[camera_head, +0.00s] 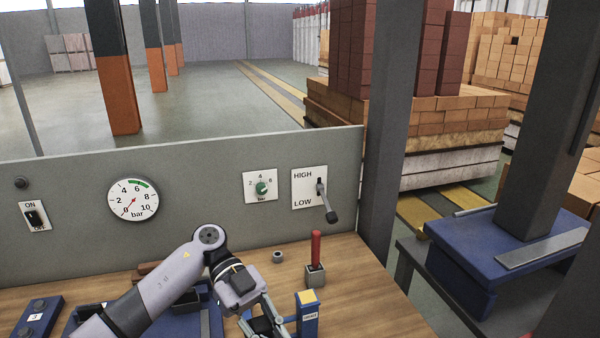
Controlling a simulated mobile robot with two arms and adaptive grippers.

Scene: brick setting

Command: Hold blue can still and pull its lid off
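A blue upright block-shaped container (307,322) with a yellow top (307,297) and a small white label stands at the bottom of the view, near the middle of the wooden bench. It looks like the blue can; its lower part is cut off by the frame. My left gripper (280,324) points down just left of it, with its fingers at the container's side. Whether the fingers touch or grip it I cannot tell, as the tips are partly hidden and cut off. My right gripper is not in view.
A red-handled lever (315,250) stands behind the container, with a small grey nut (278,257) nearby. A blue tray (205,325) lies partly under my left arm. A grey panel (100,235) with gauge and switches closes the bench's back. Bench right of the container is clear.

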